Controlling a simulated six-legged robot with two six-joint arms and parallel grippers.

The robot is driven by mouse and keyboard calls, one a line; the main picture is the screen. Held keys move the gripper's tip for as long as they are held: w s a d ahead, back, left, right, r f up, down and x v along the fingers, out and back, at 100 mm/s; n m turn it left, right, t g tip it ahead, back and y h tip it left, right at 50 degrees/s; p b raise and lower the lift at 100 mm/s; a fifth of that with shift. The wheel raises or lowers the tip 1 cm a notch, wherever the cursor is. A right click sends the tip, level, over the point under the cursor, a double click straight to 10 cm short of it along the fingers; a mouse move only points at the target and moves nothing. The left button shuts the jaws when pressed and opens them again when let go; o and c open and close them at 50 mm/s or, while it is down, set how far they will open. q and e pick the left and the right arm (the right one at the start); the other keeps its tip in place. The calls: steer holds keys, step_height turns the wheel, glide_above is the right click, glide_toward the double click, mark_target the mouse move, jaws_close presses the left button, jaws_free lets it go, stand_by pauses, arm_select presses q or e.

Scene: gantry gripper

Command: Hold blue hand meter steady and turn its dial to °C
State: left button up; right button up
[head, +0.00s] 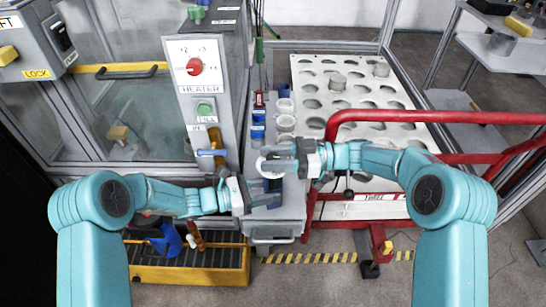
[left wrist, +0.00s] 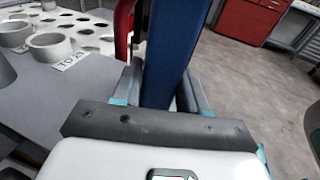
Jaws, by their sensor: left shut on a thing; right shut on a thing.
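My left gripper (head: 262,194) is shut on the blue hand meter (head: 274,186). In the left wrist view the meter (left wrist: 175,50) stands upright between the two fingers, its narrow blue side toward the camera. My right gripper (head: 280,159) is just beyond the left one, shut at a white ring-shaped piece (head: 268,172). The fingers cover part of that piece. The meter's dial and its °C mark do not show in either view.
White cups (head: 286,122) and blue items (head: 258,132) stand on the narrow grey shelf beyond the grippers. A red rail (head: 430,116) crosses close to my right arm. A white panel with holes (head: 345,100) lies behind it. The heater box (head: 200,68) stands left.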

mark_target(273, 157)
steer(key=o, duration=0.9)
steer(key=shift+o, duration=0.2)
step_height(273, 157, up, 10)
steer(key=shift+r, duration=0.1)
